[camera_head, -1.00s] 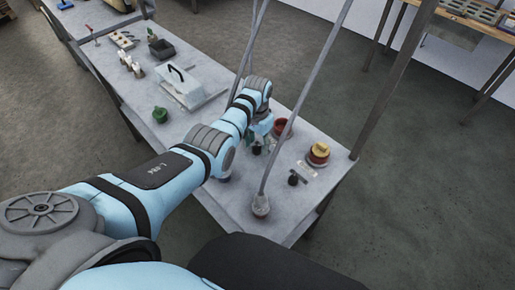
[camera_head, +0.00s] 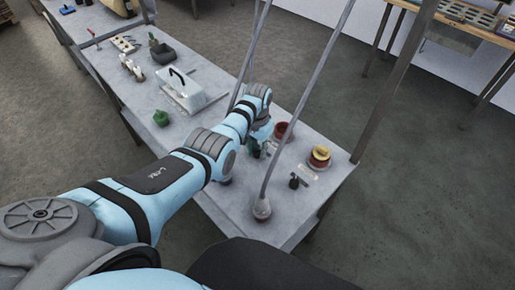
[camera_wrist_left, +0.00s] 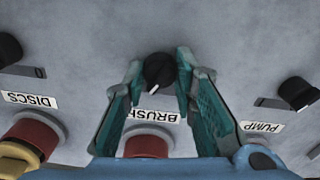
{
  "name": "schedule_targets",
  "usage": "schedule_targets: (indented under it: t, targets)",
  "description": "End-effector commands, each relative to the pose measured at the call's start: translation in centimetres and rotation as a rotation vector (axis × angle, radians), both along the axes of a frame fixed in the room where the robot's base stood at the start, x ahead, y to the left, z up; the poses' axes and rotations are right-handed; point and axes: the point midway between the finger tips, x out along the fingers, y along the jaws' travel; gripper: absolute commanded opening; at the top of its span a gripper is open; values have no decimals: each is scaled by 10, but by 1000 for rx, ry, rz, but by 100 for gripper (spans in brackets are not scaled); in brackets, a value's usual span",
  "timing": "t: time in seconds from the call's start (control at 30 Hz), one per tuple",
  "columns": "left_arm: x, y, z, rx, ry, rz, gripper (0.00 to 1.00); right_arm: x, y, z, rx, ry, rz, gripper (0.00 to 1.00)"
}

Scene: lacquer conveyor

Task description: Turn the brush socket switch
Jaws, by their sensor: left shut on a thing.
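The black brush switch knob (camera_wrist_left: 159,71) sits on the grey panel, with a white line on its face. My right gripper is not in view.
The DISCS label (camera_wrist_left: 29,99) and PUMP label (camera_wrist_left: 262,127) flank the brush label, with black knobs nearby. A thin grey pole with a round foot (camera_head: 261,208) stands close to my arm.

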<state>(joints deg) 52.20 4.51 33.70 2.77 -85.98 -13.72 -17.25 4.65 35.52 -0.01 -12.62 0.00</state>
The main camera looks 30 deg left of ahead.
Motion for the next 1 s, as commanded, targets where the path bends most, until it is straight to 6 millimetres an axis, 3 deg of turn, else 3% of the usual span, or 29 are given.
schedule_targets:
  t: [0.37,1.0]
  targets:
    - [0,0,2,0,-1,217,0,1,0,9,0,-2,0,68]
    - [0,0,1,0,-1,800,0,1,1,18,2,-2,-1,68]
